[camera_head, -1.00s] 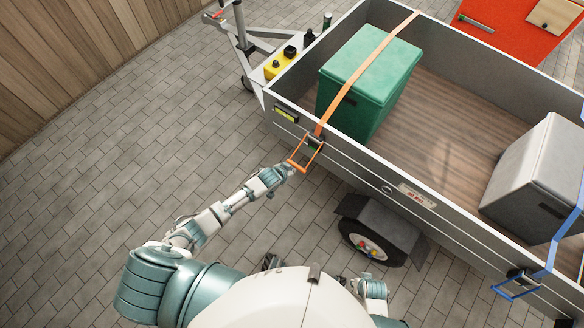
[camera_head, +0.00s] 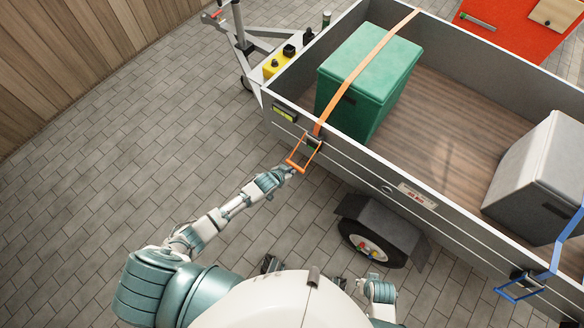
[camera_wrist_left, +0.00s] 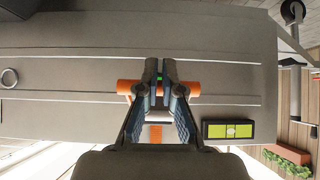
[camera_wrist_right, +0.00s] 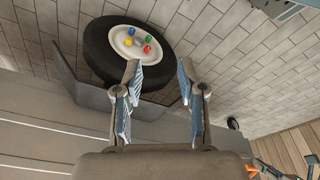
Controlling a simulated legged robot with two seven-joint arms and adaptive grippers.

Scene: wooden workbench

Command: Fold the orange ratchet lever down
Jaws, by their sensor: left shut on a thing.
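The orange ratchet lever (camera_head: 304,153) is a rectangular frame on the trailer's near side wall, below an orange strap (camera_head: 360,68) that runs over a green box. It sticks out from the wall toward me. My left gripper (camera_head: 287,171) is at the lever's outer end. In the left wrist view, the left gripper (camera_wrist_left: 159,92) is shut on the middle of the lever's orange crossbar (camera_wrist_left: 194,89), with bar showing on both sides. My right gripper (camera_wrist_right: 158,80) is open and empty in the right wrist view, near the trailer wheel (camera_wrist_right: 128,48).
The green box (camera_head: 369,80) and a grey box (camera_head: 535,175) stand in the trailer (camera_head: 345,155). A blue ratchet lever (camera_head: 519,288) hangs on the wall at right. A wheel with a fender (camera_head: 382,228) juts out below. Paved floor at left is clear.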

